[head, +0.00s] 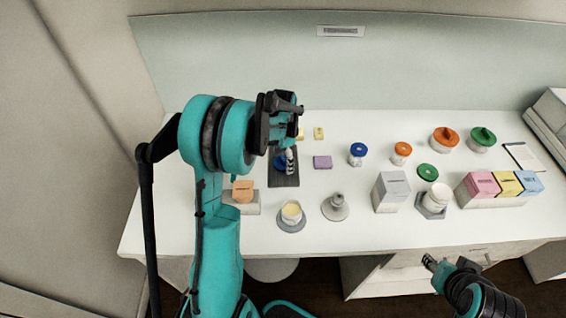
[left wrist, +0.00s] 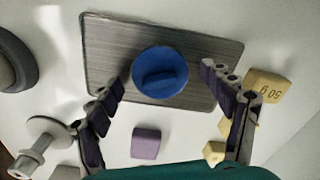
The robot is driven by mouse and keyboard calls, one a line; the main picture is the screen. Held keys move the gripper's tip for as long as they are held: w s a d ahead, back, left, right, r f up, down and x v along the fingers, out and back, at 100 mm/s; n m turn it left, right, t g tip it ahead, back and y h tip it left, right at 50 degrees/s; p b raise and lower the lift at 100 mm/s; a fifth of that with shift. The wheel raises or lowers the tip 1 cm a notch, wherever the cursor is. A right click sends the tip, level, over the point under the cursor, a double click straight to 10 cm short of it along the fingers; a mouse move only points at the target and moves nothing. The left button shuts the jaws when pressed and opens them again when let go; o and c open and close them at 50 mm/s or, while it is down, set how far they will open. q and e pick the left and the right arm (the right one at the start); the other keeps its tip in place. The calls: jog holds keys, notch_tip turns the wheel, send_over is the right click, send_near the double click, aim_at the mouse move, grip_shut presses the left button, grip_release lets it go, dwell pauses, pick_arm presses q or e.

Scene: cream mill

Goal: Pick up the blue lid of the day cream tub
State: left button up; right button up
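The round blue lid (head: 280,162) lies on a dark metal plate (head: 284,181) on the white table. In the left wrist view the lid (left wrist: 160,72) lies flat with its raised grip bar up, on the brushed plate (left wrist: 105,38). My left gripper (head: 290,157) is above the plate and partly hides the lid in the head view. Its two fingers (left wrist: 163,78) are spread apart around the lid in the left wrist view, with nothing held. An open tub of pale cream (head: 291,211) stands in front of the plate. My right gripper (head: 435,265) is small at the front edge, away from the lid.
A purple block (head: 322,162) and small yellow blocks (head: 319,133) lie near the plate. A blue-lidded jar (head: 358,153) and an orange-lidded jar (head: 401,152) stand to the right. A grey weight-like piece (head: 336,206) and a grey box (head: 391,191) stand in front of them.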

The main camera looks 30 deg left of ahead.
pick_arm(q)
jog(key=c, duration=0.6)
jog(key=shift+s, duration=0.1)
jog(key=shift+c, duration=0.2)
